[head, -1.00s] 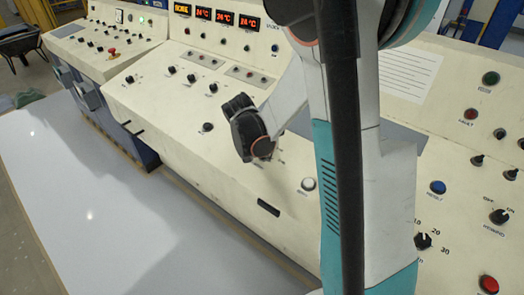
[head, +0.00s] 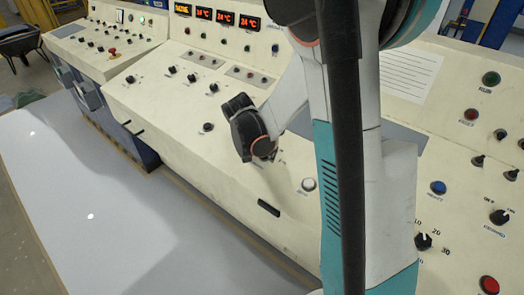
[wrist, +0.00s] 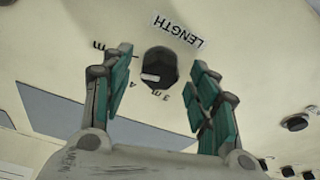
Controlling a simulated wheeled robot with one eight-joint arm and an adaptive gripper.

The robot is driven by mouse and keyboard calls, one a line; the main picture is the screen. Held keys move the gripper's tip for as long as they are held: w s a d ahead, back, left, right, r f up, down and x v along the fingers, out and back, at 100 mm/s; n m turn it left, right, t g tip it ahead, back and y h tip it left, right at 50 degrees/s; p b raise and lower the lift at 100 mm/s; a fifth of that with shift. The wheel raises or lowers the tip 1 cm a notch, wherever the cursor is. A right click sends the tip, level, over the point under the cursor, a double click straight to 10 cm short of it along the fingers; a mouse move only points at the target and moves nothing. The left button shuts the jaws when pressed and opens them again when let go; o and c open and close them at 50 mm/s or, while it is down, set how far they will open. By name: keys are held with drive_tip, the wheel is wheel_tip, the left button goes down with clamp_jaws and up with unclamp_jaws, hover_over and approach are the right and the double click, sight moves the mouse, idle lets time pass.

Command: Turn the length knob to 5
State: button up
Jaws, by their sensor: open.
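The length knob (wrist: 158,67) is a black round knob with a white pointer mark, on the cream panel in the wrist view. The LENGTH label (wrist: 180,30) shows beside it, turned in the picture. Scale marks lie around the knob; a 4 can be read, others are hard to read. The white mark faces the lower side of the picture, near the 4. My gripper (wrist: 162,58) is open, with one green-padded finger on each side of the knob and visible gaps between. In the head view my gripper (head: 262,148) is over the sloping panel and hides the knob.
Other black knobs (head: 208,127) and a white button (head: 308,184) stand on the same panel. A knob with 20 and 30 marks (head: 423,241) and a red button (head: 489,285) lie at the right. My arm covers the middle of the head view.

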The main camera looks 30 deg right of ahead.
drive_tip(key=v, duration=1.2)
drive_tip(key=s+a+r+n+t+y, duration=0.2)
drive_tip(key=s+a+n, duration=0.3)
drive_tip(key=s, duration=0.4)
drive_tip(key=s+a+r+n+t+y, duration=0.2)
drive_tip(key=s+a+r+n, duration=0.2)
drive_tip(key=s, duration=0.5)
drive_tip(key=shift+a+n+t+y, duration=0.3)
drive_tip(key=shift+a+n+t, duration=0.1)
drive_tip(key=shift+a+n, duration=0.7)
